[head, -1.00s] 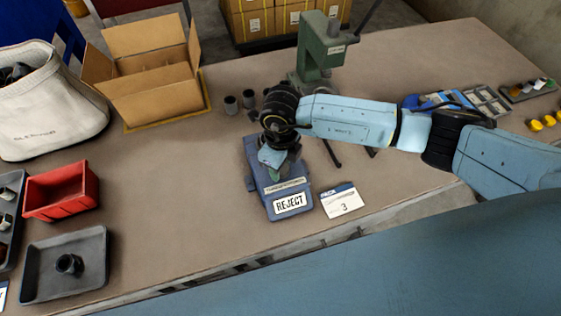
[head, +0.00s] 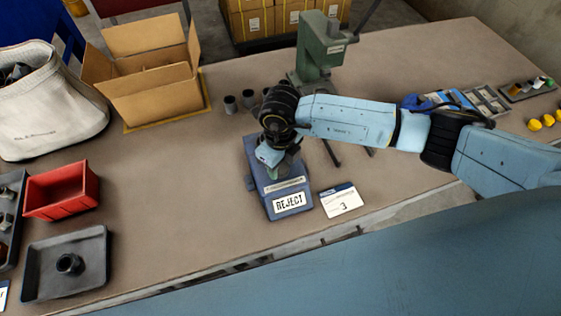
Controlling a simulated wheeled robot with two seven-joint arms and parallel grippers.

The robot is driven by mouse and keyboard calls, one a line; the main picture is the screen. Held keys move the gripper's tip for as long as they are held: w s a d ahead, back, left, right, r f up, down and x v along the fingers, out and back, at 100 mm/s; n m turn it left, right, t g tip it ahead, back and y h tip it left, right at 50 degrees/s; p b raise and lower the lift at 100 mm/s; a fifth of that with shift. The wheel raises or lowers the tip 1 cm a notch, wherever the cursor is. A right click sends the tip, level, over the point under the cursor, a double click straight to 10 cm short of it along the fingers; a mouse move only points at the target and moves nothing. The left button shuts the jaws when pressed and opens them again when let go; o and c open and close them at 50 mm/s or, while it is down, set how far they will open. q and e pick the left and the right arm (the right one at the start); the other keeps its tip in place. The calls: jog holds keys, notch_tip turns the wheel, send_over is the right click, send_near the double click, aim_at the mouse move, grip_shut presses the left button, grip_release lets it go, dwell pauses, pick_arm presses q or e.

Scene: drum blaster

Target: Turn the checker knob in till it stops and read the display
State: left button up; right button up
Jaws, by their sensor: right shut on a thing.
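The blue-grey checker (head: 253,172) stands on the bench near the middle of the head view. Its front display (head: 289,201) is white and reads REJECT in dark letters. My right gripper (head: 275,157) reaches down over the back of the checker, its light-blue fingers shut on the knob. The knob is mostly hidden by the fingers and wrist; a bit of grey-green shows under them. My left gripper is out of view.
A card (head: 341,200) marked 3 lies right of the checker. Dark cups (head: 231,105) and a green press (head: 318,50) stand behind. An open carton (head: 150,85), red bin (head: 62,190) and grey tray (head: 95,245) are at left. Bench between tray and checker is clear.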

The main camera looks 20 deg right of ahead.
dwell(0.4)
jog(key=o, duration=1)
notch_tip(320, 180, up, 13)
jog(key=shift+r, duration=0.15)
